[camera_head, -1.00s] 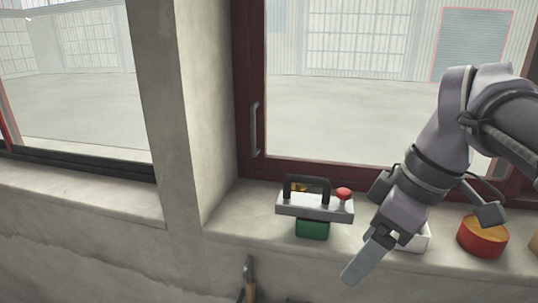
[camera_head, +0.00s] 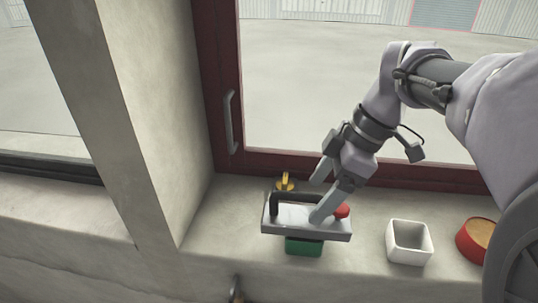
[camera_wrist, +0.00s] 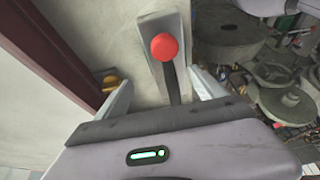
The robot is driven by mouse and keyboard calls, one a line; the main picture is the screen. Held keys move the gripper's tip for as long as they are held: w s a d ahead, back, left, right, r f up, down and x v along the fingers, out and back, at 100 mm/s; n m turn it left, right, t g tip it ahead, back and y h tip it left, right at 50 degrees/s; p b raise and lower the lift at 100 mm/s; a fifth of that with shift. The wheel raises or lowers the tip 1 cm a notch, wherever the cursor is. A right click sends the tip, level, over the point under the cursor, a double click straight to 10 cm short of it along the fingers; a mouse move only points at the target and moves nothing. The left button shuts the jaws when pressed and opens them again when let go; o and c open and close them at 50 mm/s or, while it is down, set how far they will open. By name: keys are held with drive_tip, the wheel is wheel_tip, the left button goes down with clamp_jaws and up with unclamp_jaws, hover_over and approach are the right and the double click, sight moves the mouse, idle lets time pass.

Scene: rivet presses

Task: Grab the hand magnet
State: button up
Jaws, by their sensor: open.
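The hand magnet (camera_head: 288,230) is a flat grey bar with a black arched handle and a red knob. It rests on top of a green block (camera_head: 304,247) on the window sill. My gripper (camera_head: 318,198) is open and empty, pointing down at the magnet, with one finger in front of the handle and one behind. In the wrist view, the magnet's red knob (camera_wrist: 164,46) and black handle (camera_wrist: 172,86) lie between the two spread fingers of my gripper (camera_wrist: 160,76). I cannot tell whether either finger touches the magnet.
A small yellow object (camera_head: 285,183) stands behind the magnet, close to the left finger in the wrist view (camera_wrist: 110,82). A white square container (camera_head: 409,243) and a red round tin (camera_head: 474,240) stand to the right. The window frame (camera_head: 215,90) rises behind.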

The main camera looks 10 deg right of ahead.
sight(307, 214)
drive_tip(key=f, duration=0.1)
drive_tip(key=s+a+f, duration=0.1)
drive_tip(key=s+f, duration=0.1)
drive_tip(key=shift+a+f, duration=0.4)
drive_tip(key=shift+w+a+f, duration=0.1)
drive_tip(key=shift+f, duration=0.2)
drive_tip(key=shift+w+f, duration=0.15)
drive_tip(key=shift+w, duration=0.45)
drive_tip(key=shift+s, duration=0.45)
drive_tip(key=c, duration=1)
drive_tip(key=shift+w, duration=0.2)
clamp_jaws()
